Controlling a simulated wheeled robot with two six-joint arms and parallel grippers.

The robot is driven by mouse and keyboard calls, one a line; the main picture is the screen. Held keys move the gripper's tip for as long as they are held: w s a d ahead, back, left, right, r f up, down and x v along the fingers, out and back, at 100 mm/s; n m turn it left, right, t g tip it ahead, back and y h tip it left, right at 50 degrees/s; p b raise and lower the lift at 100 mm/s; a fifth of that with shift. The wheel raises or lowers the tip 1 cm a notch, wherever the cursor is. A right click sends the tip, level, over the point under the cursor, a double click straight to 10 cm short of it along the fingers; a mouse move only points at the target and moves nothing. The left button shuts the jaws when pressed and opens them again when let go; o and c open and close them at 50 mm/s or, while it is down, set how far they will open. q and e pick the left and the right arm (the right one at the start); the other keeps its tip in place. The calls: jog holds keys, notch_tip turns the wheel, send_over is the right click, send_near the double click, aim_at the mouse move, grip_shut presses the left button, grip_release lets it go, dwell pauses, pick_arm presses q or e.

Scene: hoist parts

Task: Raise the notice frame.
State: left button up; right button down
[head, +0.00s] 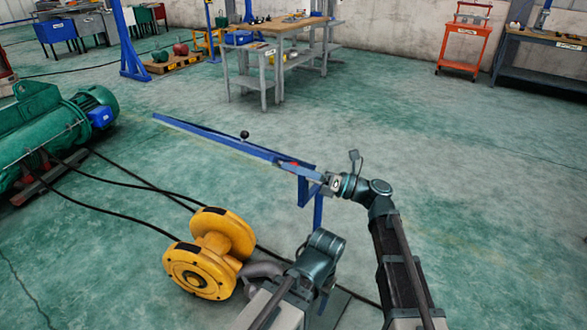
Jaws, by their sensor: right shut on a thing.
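A blue frame (220,139), seen nearly edge-on, reaches from the upper left toward my right gripper. I take it to be the notice frame. Its right end has blue parts pointing down, and a small red patch shows near that end. My right gripper (323,180) is at this right end and shut on it. A black ball knob (244,134) shows at the bar's upper edge. Whether the bar touches the floor is hard to tell. A dark arm link of mine is at the lower middle; my left gripper cannot be made out.
A yellow reel-shaped machine (210,255) stands at the lower left, with black cables on the floor. A green motor unit (45,135) is at the left. A workbench (275,48) and an orange trolley (465,40) stand farther back. Floor at the right is clear.

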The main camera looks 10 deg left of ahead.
jog(key=c, duration=0.5)
grip_release()
jog(key=shift+w+r, duration=0.1)
jog(key=shift+r, duration=0.15)
jog(key=shift+d+f, duration=0.15)
jog(key=shift+d, duration=0.15)
jog(key=b+v, duration=0.3)
jog(key=v, duration=1)
jog(key=shift+d, duration=0.1)
